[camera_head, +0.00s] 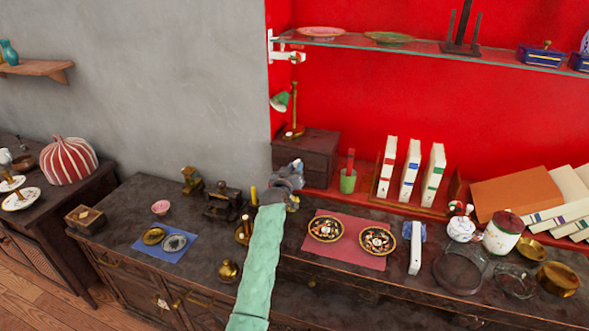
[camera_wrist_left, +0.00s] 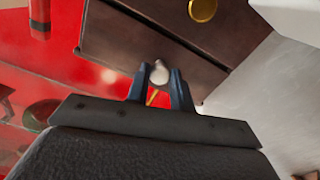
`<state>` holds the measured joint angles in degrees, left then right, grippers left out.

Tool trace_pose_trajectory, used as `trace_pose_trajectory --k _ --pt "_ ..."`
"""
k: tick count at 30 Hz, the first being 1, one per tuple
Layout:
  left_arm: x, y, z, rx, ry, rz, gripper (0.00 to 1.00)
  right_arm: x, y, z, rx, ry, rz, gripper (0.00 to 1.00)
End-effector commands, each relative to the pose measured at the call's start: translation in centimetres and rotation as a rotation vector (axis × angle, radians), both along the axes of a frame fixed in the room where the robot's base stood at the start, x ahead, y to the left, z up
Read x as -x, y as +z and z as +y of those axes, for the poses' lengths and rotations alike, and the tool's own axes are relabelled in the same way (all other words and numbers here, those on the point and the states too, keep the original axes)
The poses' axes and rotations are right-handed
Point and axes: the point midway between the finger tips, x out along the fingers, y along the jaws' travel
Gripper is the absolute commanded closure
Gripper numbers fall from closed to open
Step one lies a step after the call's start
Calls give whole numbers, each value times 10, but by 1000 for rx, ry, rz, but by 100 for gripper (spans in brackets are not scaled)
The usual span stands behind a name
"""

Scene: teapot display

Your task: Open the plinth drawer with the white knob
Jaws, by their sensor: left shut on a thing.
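The plinth (camera_head: 308,150) is a small dark brown chest with drawers, against the red wall on the back shelf. In the left wrist view its dark drawer front (camera_wrist_left: 120,38) fills the upper middle. The round white knob (camera_wrist_left: 159,75) shows between the two fingers of my left gripper (camera_wrist_left: 161,80), which is shut on it. In the head view my left gripper (camera_head: 289,178) is at the plinth's front and hides the knob and part of the drawer fronts. A second knob, gold (camera_wrist_left: 203,9), is on the neighbouring drawer front. I cannot tell whether the drawer stands out at all.
A brass lamp with a green shade (camera_head: 281,101) stands on the plinth. A green cup (camera_head: 348,181) is right of it, beside several upright books (camera_head: 410,168). A red mat (camera_head: 345,258) with two patterned plates and a brass candlestick (camera_head: 243,230) are near my left arm.

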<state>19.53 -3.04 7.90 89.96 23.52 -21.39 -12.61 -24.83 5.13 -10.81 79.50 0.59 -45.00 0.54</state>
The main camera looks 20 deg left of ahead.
Motion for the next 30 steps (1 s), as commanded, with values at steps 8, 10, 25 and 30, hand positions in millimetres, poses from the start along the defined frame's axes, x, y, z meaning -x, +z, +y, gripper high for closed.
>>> trace_pose_trajectory --k 8,10,25,30 --pt "32 1 2 0 1 1 100 9 -16 -5 4 4 -8 60" --pt "44 0 2 -2 0 2 100 11 -21 -7 7 6 -13 60" --pt "109 0 4 0 1 1 100 25 -48 -21 16 13 -35 60" --pt "111 -1 4 0 1 1 100 25 -50 -21 16 13 -36 60"
